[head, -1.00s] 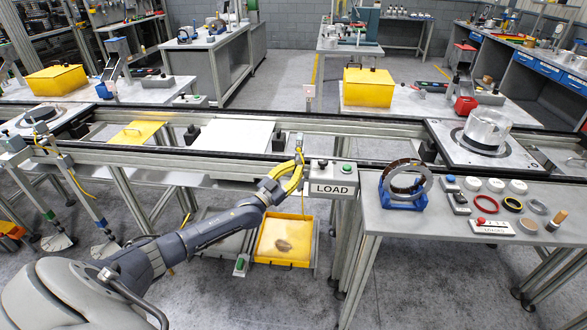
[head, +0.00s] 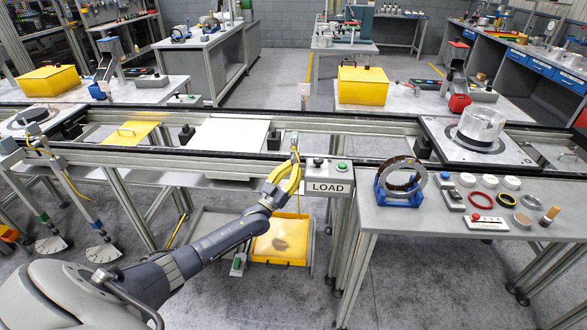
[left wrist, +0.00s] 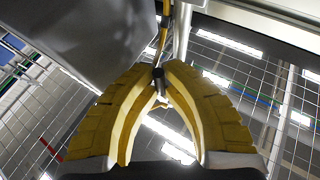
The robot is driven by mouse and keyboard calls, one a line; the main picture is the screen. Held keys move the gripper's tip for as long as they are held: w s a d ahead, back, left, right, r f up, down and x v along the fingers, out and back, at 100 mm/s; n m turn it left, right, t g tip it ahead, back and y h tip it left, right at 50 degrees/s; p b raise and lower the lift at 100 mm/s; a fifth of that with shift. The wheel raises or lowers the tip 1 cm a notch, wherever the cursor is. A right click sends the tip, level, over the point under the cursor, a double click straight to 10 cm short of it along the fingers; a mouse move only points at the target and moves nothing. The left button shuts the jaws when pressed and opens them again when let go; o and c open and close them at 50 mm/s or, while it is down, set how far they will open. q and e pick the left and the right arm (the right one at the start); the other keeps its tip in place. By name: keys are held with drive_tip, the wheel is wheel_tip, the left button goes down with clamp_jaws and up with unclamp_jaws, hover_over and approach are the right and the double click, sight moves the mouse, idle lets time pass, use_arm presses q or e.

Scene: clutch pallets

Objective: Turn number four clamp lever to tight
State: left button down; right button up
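My left gripper (head: 288,174) reaches up to the front rail of the conveyor, just left of the LOAD box. A small metal lever-like piece (head: 294,143) hangs from the rail at its fingertips. In the left wrist view the yellow fingers (left wrist: 160,76) come together at the tips around a small dark end piece, with a silver rod (left wrist: 184,25) rising behind. The fingers hide most of the piece. I cannot read a number or a tight mark on it. My right gripper is in neither view.
The LOAD box (head: 329,188) with its buttons stands close right of the gripper. A yellow tray (head: 281,246) sits low beneath. A side table (head: 400,214) at the right holds a ring on a blue stand (head: 401,183). Two posts with dials (head: 103,252) stand at the left.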

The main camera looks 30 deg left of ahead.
use_arm(q)
drive_tip(key=c, duration=1.5)
unclamp_jaws()
drive_tip(key=v, duration=0.8)
